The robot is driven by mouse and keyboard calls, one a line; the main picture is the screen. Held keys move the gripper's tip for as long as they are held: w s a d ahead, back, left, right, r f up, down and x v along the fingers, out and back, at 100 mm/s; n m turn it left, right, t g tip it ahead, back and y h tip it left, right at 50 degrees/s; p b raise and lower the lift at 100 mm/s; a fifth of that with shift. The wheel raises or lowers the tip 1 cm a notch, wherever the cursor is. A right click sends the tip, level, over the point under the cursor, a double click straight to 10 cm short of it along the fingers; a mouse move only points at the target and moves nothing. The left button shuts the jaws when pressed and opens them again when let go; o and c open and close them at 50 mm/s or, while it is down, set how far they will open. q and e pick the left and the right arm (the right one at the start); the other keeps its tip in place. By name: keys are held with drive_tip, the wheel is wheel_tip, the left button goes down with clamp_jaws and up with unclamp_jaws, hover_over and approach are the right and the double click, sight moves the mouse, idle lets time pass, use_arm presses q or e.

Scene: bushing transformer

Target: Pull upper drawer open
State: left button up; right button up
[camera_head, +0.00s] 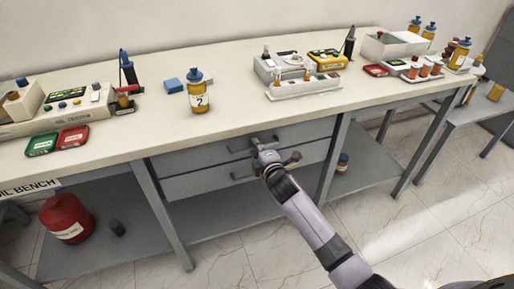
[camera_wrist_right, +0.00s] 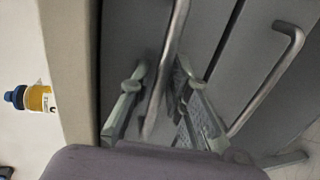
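The upper drawer (camera_head: 195,157) is a grey front just under the bench top and looks shut. Its bar handle (camera_head: 238,149) is partly hidden by my right gripper (camera_head: 268,153), which is in front of the drawer. In the right wrist view, the handle (camera_wrist_right: 168,60) of the upper drawer runs between the two fingers of my right gripper (camera_wrist_right: 161,75). The fingers stand apart, one on each side of the bar, with gaps showing. I cannot tell whether either finger touches it. My left gripper is not in view.
The lower drawer (camera_head: 205,183) has its own handle (camera_wrist_right: 275,75) close beside the right finger. The bench top (camera_head: 150,125) carries a yellow bottle (camera_head: 198,92) and several trays and boxes. A red container (camera_head: 66,218) sits on the lower shelf. The tiled floor in front is clear.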

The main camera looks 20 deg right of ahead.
drive_tip(key=shift+c, duration=0.4)
clamp_jaws()
